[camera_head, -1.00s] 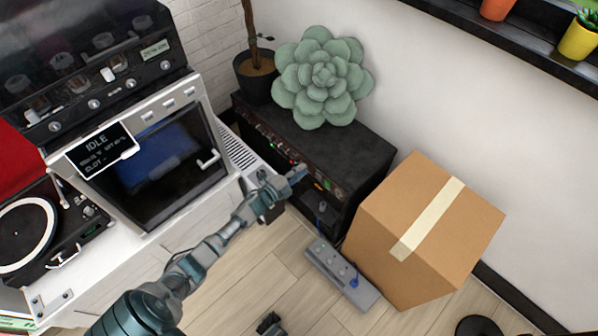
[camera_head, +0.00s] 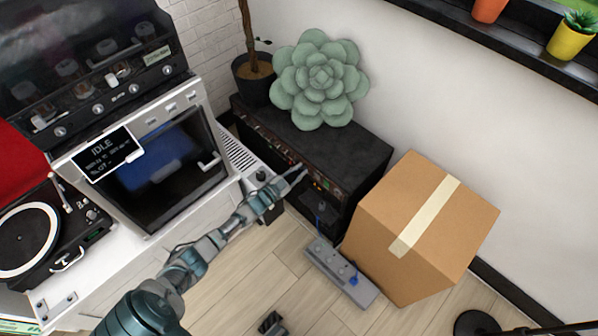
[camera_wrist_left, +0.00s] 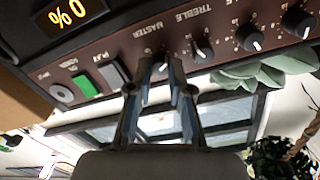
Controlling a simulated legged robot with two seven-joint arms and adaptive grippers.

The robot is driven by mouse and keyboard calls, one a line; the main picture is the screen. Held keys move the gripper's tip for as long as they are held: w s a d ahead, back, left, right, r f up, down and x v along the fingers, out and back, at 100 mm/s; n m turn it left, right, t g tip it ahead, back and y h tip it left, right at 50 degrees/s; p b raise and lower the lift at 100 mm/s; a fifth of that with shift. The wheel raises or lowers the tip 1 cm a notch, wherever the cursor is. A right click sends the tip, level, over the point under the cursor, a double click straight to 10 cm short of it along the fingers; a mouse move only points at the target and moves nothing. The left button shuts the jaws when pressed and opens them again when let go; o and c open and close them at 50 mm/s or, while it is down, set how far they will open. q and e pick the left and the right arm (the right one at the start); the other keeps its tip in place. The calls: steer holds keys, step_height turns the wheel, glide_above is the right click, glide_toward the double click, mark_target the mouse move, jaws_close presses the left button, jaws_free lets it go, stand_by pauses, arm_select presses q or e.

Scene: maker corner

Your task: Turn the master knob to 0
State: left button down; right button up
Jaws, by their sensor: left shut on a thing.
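The amplifier is a black cabinet (camera_head: 345,155) against the wall, with a brown control panel facing my left arm. In the left wrist view the master knob (camera_wrist_left: 160,64) sits by the MASTER label, between the fingertips of my left gripper (camera_wrist_left: 159,72). The left gripper (camera_head: 299,174) is shut on this knob, and its fingers partly cover it. An orange-lit display (camera_wrist_left: 68,14) on the panel shows 0 and a percent sign. A dark part at the bottom edge of the head view looks like my right gripper (camera_head: 271,323); its fingers cannot be made out.
Other knobs (camera_wrist_left: 250,38) line the panel beside the master knob, and a green button (camera_wrist_left: 86,85) is on its other side. A cardboard box (camera_head: 420,225) and grey pedal board (camera_head: 340,274) stand near the amplifier. A succulent (camera_head: 320,80) sits on top.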

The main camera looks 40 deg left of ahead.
arm_select(q)
steer(key=shift+s+a+f+n, duration=0.1)
steer(key=shift+f+n, duration=0.05)
steer(key=shift+n, duration=0.9)
steer(key=shift+s+f+n, duration=0.1)
steer(key=shift+f+n, duration=0.05)
steer(key=shift+n, duration=0.95)
steer(key=shift+a+f+n, duration=0.1)
steer(key=shift+f+n, duration=0.05)
steer(key=shift+n, duration=0.9)
steer(key=shift+d+f, duration=0.1)
steer(key=c, duration=1.3)
jaws_free()
steer(key=shift+c, duration=0.2)
steer(key=shift+w, duration=0.1)
steer(key=s+a, duration=0.1)
steer(key=s, duration=1.1)
steer(key=shift+a, duration=0.2)
